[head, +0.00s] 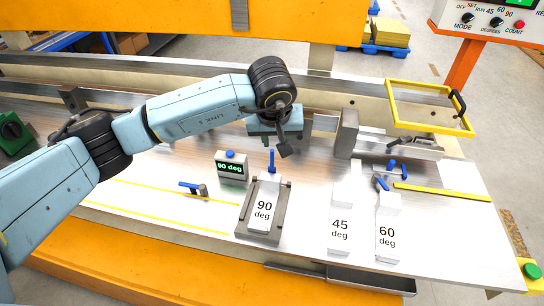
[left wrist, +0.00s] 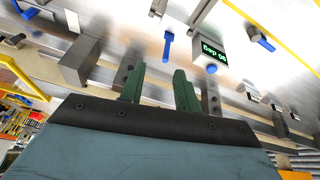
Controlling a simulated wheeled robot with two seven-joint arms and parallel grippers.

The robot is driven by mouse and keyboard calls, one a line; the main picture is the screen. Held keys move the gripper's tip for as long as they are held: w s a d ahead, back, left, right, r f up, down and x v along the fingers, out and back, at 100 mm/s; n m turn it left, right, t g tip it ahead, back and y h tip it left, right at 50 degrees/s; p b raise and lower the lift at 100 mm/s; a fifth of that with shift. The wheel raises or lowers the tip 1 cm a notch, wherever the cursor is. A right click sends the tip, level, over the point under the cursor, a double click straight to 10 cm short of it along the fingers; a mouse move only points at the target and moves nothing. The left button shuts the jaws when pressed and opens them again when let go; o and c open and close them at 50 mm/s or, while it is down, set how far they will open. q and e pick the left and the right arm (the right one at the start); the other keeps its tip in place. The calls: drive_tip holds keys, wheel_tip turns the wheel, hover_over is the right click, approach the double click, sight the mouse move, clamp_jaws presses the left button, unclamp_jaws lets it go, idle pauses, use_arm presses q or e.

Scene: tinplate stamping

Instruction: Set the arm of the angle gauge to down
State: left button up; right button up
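A small grey box with a green "90 deg" display (head: 231,167) and a blue knob on top stands on the press table. It looks like the angle gauge, and it shows upside down in the left wrist view (left wrist: 212,54). A blue lever (head: 271,160) stands upright right of it, behind the 90 deg block; it also shows in the left wrist view (left wrist: 168,46). I cannot tell which part is the gauge's arm. My left gripper (left wrist: 157,82) is open and empty, its green fingers apart. My right gripper is out of view.
The 90 deg block (head: 264,208) sits in a grey holder. The 45 deg (head: 341,222) and 60 deg (head: 388,228) blocks stand to the right. A small blue-handled piece (head: 195,188) lies left. A yellow frame (head: 428,107) and grey post (head: 346,134) are at the right back.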

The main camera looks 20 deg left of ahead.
sight(272, 155)
use_arm(q)
drive_tip(key=shift+y, duration=0.3)
drive_tip(key=x, duration=0.4)
drive_tip(key=p+x, duration=0.1)
drive_tip(key=x, duration=0.4)
drive_tip(key=a+x, duration=0.1)
drive_tip(key=x, duration=0.3)
drive_tip(key=shift+w, duration=0.35)
drive_tip(key=shift+r, duration=0.1)
drive_tip(key=shift+c, duration=0.2)
clamp_jaws()
